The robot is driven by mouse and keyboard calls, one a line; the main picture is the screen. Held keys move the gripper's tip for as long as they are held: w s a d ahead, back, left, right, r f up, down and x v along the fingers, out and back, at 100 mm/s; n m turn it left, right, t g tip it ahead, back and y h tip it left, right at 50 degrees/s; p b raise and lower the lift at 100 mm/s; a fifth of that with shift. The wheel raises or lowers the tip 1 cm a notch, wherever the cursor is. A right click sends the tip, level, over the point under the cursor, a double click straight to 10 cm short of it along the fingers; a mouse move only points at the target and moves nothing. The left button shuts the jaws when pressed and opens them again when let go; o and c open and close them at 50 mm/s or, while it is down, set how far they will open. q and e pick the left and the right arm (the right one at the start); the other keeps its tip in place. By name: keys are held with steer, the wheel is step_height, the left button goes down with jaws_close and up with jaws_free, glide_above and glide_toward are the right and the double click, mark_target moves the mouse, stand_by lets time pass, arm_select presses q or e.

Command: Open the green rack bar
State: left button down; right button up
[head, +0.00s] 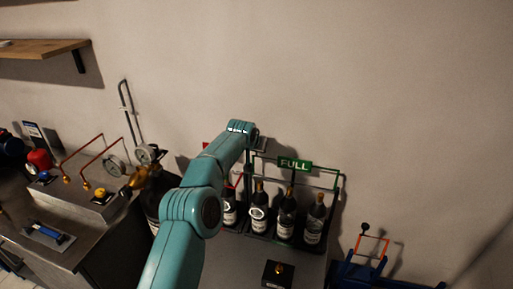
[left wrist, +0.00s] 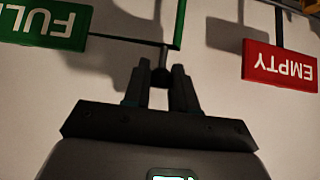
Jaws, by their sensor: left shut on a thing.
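The green rack bar (head: 325,187) runs across the front of a rack of dark bottles in the head view, with a green FULL sign (head: 294,164) on it. My left gripper (left wrist: 160,88) is shut on a dark knob (left wrist: 160,75) at the end of a thin dark rod beside the green bar. In the head view my arm hides most of this gripper. My right gripper is in neither view.
A red EMPTY sign (left wrist: 279,66) hangs close by on the right in the left wrist view. Several bottles (head: 286,215) stand in the rack. A grey bench (head: 60,215) with gauges and red pipes is at left. A blue stand (head: 365,272) is at lower right.

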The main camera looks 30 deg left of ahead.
arm_select(q)
steer(key=c, duration=1.1)
jaws_free()
steer(key=shift+s+d+f, duration=0.1)
steer(key=shift+s+f, duration=0.05)
steer(key=shift+f, duration=0.3)
steer(key=shift+o, duration=1)
steer(key=shift+r, duration=0.15)
steer(key=shift+r+b, duration=0.25)
steer(key=shift+b, duration=0.05)
steer(key=b+v, duration=0.6)
steer(key=v, duration=0.9)
steer(key=shift+s+r, duration=0.25)
steer(key=shift+s, duration=0.05)
